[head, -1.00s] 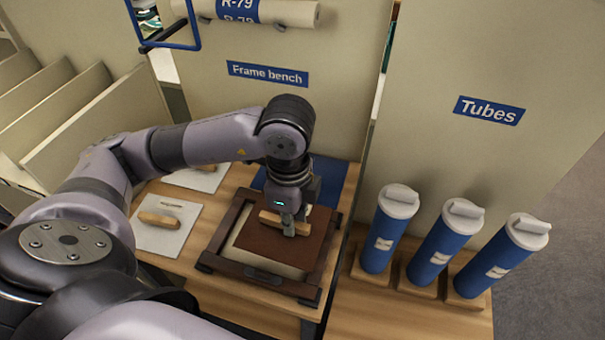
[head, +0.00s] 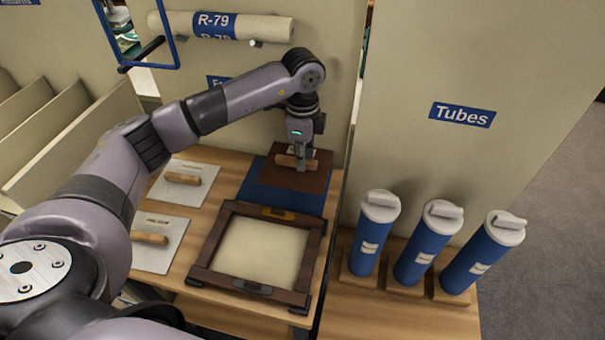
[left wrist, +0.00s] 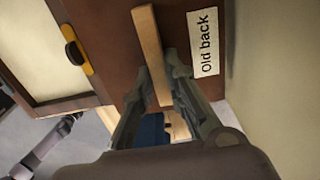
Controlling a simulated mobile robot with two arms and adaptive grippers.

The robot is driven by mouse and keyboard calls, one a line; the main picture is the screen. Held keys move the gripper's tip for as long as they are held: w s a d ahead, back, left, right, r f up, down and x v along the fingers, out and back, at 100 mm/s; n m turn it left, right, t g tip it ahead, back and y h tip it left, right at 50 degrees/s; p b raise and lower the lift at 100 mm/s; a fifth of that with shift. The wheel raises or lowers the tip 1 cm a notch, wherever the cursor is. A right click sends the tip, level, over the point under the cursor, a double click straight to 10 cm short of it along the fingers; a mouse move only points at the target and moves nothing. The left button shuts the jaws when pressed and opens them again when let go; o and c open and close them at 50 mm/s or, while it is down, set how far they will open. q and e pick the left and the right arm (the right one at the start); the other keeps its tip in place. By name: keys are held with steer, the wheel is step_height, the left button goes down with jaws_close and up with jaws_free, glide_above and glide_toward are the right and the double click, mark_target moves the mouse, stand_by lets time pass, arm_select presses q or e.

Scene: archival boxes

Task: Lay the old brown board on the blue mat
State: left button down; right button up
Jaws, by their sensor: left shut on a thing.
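The old brown board (head: 315,181) is a dark brown panel with a light wooden handle bar (head: 290,161). In the left wrist view the board (left wrist: 115,20) carries a label reading "Old back". My left gripper (head: 301,168) is shut on the handle bar (left wrist: 151,50) and holds the board over the back part of the blue mat (head: 265,191). I cannot tell if the board touches the mat. The mat's front part shows bare, its back part is hidden by the board. My right gripper is not in view.
A dark wooden frame (head: 213,243) with a cream panel (head: 262,250) lies in front of the mat. Two white boards with handles (head: 160,240) (head: 183,190) lie to its left. Blue tubes (head: 422,250) stand at right. A bench wall rises close behind the board.

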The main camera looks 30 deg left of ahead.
mark_target(302, 177)
arm_select(q)
step_height(302, 177, down, 6)
steer(key=shift+f+p, duration=0.2)
steer(key=shift+p, duration=0.45)
steer(key=shift+f, duration=0.3)
steer(key=shift+f, duration=0.1)
steer(key=c, duration=1.6)
jaws_free()
step_height(302, 177, up, 8)
steer(key=shift+f+b, duration=0.1)
steer(key=shift+b, duration=0.4)
